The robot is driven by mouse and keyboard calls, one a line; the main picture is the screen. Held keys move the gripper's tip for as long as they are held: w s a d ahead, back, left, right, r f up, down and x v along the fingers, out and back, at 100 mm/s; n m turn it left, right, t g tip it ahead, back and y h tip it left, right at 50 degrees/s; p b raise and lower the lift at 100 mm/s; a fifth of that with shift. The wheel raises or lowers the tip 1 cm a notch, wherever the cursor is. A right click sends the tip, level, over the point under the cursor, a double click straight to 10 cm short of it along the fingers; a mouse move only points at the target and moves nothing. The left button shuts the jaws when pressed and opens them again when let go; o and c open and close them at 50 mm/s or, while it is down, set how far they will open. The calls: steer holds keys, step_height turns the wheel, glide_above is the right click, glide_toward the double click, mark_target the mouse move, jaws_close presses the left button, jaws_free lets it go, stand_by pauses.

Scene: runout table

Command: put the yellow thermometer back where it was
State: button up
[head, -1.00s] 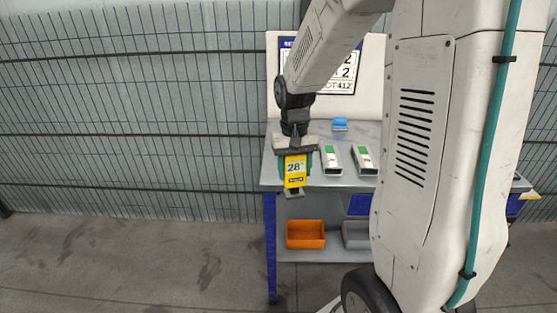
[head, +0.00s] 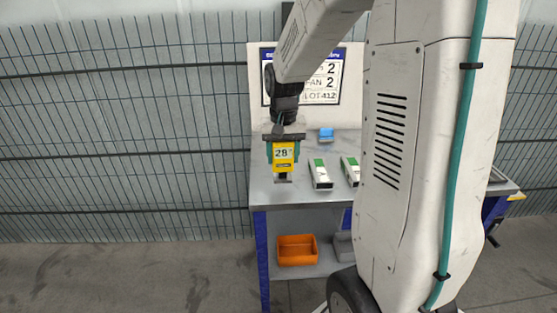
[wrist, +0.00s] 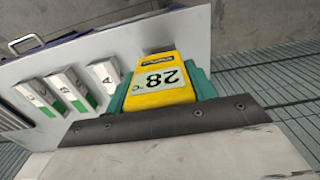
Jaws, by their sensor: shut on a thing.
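The yellow thermometer (head: 283,154) has a display reading 28. My gripper (head: 283,148) is shut on it, with a teal finger on each side. It hangs upright in the head view, over the left part of the grey table top (head: 262,190). A small grey piece shows just below it; I cannot tell whether they touch. In the wrist view the thermometer (wrist: 160,82) appears upside down between the teal fingers (wrist: 163,92). I cannot tell how far its lower end is from the table.
White devices with green parts (head: 320,174) lie on the table to the right; the wrist view shows three (wrist: 103,77). A blue object (head: 326,134) lies at the back. A white board (head: 335,85) stands behind. An orange bin (head: 297,250) and grey bin (head: 343,246) are on the lower shelf.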

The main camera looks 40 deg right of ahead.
mark_target(278, 160)
steer(key=w, duration=0.3)
steer(key=shift+w+d+f, duration=0.15)
steer(key=shift+d, duration=0.25)
steer(key=shift+f, duration=1.75)
steer(key=shift+f, duration=0.1)
steer(key=o, duration=0.8)
steer(key=shift+o, duration=0.2)
